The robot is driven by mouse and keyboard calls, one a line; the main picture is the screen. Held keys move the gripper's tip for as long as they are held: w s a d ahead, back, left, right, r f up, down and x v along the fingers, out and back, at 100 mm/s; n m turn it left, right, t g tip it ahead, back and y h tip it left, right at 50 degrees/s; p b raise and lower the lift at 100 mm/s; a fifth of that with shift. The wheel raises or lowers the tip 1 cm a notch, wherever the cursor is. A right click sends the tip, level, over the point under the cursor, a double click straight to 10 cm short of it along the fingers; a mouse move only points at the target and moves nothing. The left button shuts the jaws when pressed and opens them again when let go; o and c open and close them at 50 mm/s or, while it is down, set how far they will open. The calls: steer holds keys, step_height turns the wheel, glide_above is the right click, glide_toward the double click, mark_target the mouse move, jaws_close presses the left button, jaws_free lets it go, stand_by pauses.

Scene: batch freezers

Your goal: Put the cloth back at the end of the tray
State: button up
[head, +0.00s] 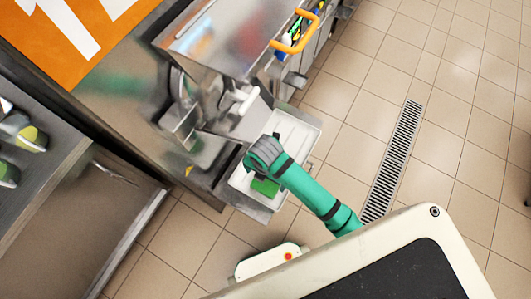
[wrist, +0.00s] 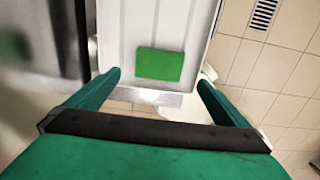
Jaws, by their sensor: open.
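The green cloth (wrist: 160,65) lies flat in the white tray (wrist: 172,25), close to the tray's lower end in the wrist view. In the head view the cloth (head: 265,187) shows as a green patch in the lower part of the tray (head: 297,132), beside my arm. My gripper (wrist: 158,80) is open, with its two green fingers spread wide to either side of the cloth. It is empty. The fingers look apart from the cloth, but the height gap is hard to judge. In the head view my wrist hides the fingers and the middle of the tray.
The steel batch freezer (head: 205,45) stands above and left of the tray, with its spout close by. An orange handle (head: 297,35) is at the top. A floor drain (head: 395,160) and open tiled floor lie to the right. A steel counter (head: 60,200) is at left.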

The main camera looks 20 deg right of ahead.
steer(key=shift+r, duration=1.3)
steer(key=shift+d, duration=0.1)
steer(key=s+d+f+m+t, duration=0.1)
steer(key=s+d+m+t, duration=0.1)
steer(key=s+m+t, duration=0.75)
steer(key=s+a+r+m+t, duration=0.4)
steer(key=a+r+m+t, duration=0.2)
steer(key=a+r+m, duration=0.7)
step_height(320, 180, up, 3)
steer(key=m, duration=0.3)
steer(key=shift+f, duration=0.15)
